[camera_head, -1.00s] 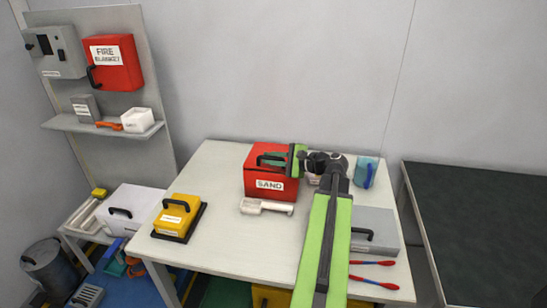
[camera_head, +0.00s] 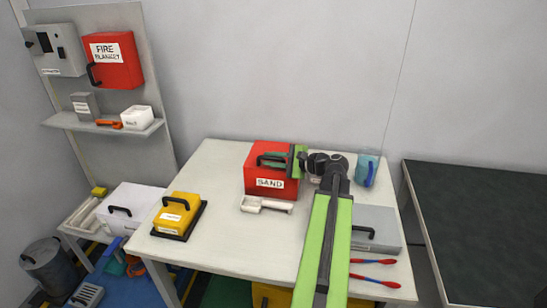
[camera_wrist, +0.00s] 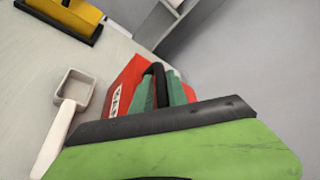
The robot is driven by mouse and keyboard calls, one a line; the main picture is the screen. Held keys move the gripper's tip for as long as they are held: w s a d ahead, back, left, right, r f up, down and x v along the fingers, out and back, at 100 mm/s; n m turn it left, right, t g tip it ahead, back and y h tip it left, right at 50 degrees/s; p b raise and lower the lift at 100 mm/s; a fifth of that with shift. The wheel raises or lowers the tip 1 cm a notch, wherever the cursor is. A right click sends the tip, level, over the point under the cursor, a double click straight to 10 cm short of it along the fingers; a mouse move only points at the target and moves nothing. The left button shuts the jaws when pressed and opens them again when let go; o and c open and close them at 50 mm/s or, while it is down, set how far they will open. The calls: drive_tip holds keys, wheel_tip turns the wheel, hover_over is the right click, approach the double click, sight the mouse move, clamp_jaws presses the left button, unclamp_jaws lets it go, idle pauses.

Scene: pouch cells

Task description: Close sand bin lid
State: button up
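The red sand bin (camera_head: 258,186) with its white SAND label stands at the back middle of the table. Its lid appears to lie down flat on the box, with a black handle (camera_head: 262,160) on top. My gripper (camera_head: 274,159) reaches in from the right, its green fingers low over the lid. In the wrist view the black handle (camera_wrist: 159,82) stands between the two green fingers of my gripper (camera_wrist: 162,92). I cannot tell whether they press on it. The bin's red side (camera_wrist: 122,88) shows there too, and my gripper's body hides the rest.
A white scoop (camera_head: 266,204) lies in front of the bin. A yellow box (camera_head: 177,213) on a dark base is at the left, a blue mug (camera_head: 367,170) at the back right. A grey case (camera_head: 376,226) and red-handled tools (camera_head: 374,283) lie right of my arm.

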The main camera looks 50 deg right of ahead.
drive_tip(key=shift+o, duration=0.2)
drive_tip(key=shift+s, duration=0.25)
drive_tip(key=p+v, duration=0.4)
drive_tip(key=v, duration=1.3)
drive_tip(key=shift+d, duration=0.15)
